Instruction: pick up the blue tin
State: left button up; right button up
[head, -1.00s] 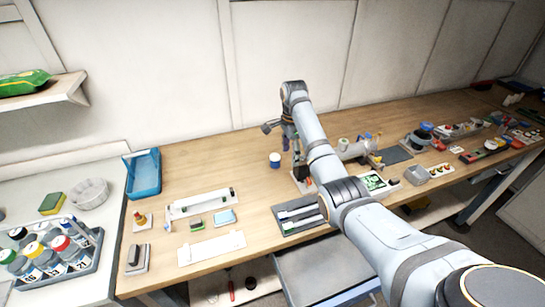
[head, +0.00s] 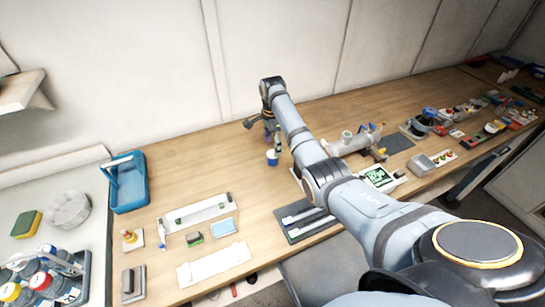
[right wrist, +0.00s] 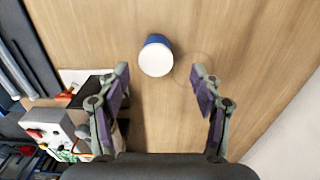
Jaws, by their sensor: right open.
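The blue tin (head: 272,158) stands upright on the wooden bench, a small blue cylinder with a white top. In the right wrist view the tin (right wrist: 156,57) shows its round white top and blue side, in line with the gap between my fingers. My right gripper (right wrist: 160,70) is open and empty, with one finger on each side of the gap. Neither finger touches the tin. In the head view my right gripper (head: 274,138) is just behind and above the tin, partly hidden by its own arm. My left gripper is not in view.
A blue bin (head: 128,190) stands to the left. A white rack (head: 197,213) and a dark tray (head: 304,222) lie nearer the front. A grey device (head: 347,143) is right of the tin, behind my arm. The bench left of the tin is clear.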

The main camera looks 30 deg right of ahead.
jog(key=shift+s+a+f+p, duration=0.1)
jog(key=shift+s+f+p, duration=0.05)
jog(key=shift+f+p, duration=0.4)
jog(key=shift+s+f+p, duration=0.15)
jog(key=shift+f+p, duration=0.2)
jog(key=shift+f, duration=0.35)
notch_tip(320, 180, down, 2)
jog(key=shift+f, duration=0.35)
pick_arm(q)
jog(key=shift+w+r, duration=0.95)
pick_arm(e)
jog(key=c, duration=1.3)
jog(key=shift+r, duration=0.1)
jog(key=shift+w+r, duration=0.1)
jog(key=shift+r, duration=0.4)
pick_arm(q)
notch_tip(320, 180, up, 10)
jog(key=p, duration=0.9)
jog(key=shift+p, duration=0.4)
pick_arm(e)
jog(key=s+a+r, duration=0.4)
jog(key=s+r, duration=0.8)
jog(key=s, duration=0.1)
jog(key=shift+s+a, duration=0.15)
jog(key=shift+s, duration=0.1)
